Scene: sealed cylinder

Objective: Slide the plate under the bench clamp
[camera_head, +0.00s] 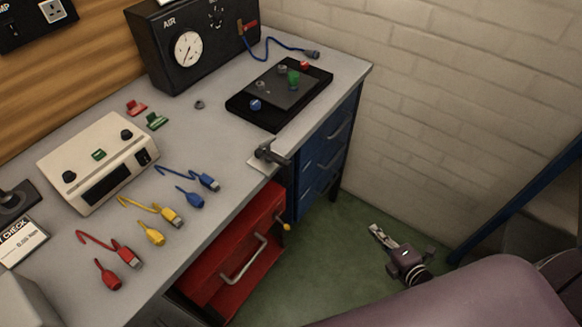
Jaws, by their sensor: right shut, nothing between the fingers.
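The dark bench clamp (269,152) sits at the front edge of the grey bench (222,142). A thin pale plate (261,167) lies flat at the same edge, and the clamp partly covers it. I cannot tell how far it reaches under the clamp. My right gripper (377,231) is shut and empty, out over the green floor to the right of the bench, apart from plate and clamp. My left gripper is not in view.
A black board (305,80) with coloured knobs and a black AIR gauge box (187,49) stand behind the clamp. A beige device (98,160) and coloured leads (163,214) lie left. A red drawer (236,262) juts out below. Open floor (340,265) lies right of it.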

